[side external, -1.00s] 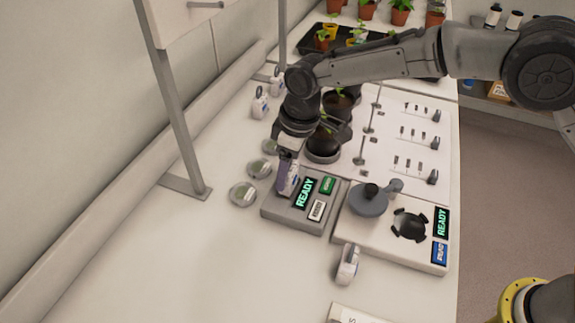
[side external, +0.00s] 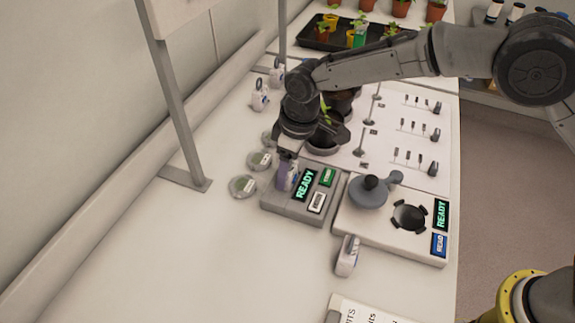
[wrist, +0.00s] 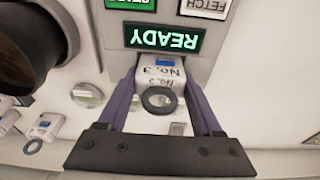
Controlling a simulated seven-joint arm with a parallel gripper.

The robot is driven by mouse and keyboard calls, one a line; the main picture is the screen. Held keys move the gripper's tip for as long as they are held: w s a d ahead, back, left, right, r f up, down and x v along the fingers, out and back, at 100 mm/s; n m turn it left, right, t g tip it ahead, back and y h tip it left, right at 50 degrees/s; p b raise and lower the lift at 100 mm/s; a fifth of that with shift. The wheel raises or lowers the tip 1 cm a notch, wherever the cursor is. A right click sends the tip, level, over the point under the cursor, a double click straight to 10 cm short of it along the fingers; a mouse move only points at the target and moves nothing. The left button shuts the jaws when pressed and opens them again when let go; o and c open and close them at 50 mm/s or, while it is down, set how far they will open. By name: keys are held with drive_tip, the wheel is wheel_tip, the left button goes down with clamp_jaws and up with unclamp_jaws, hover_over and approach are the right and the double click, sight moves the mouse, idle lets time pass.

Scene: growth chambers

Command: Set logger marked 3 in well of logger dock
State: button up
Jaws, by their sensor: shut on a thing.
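The logger marked 3 (wrist: 158,76) is a small white block with a blue patch, a ring and handwriting that reads "No. 3". My gripper (wrist: 160,92) is shut on it, with one purple finger on each side. In the side view my gripper (side external: 287,176) points down at the left end of the grey logger dock (side external: 290,206). The dock's lit screen (wrist: 165,39) reads READY. The well is hidden by the logger and fingers, so I cannot tell how far in the logger sits.
A white device (side external: 390,232) with a grey round part stands right of the dock. Another white logger-like piece (side external: 347,255) stands in front. Round lidded dishes (side external: 243,186) lie left of the dock, and a dark pot (side external: 325,138) stands behind. The front left bench is clear.

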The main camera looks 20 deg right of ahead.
drive_tip(key=o, duration=1.5)
drive_tip(key=shift+c, duration=0.2)
wheel_tip(320, 180, up, 14)
drive_tip(key=s+d, duration=0.1)
drive_tip(key=shift+s+d+f, duration=0.15)
drive_tip(key=shift+s+d, duration=0.05)
drive_tip(key=shift+d, duration=0.1)
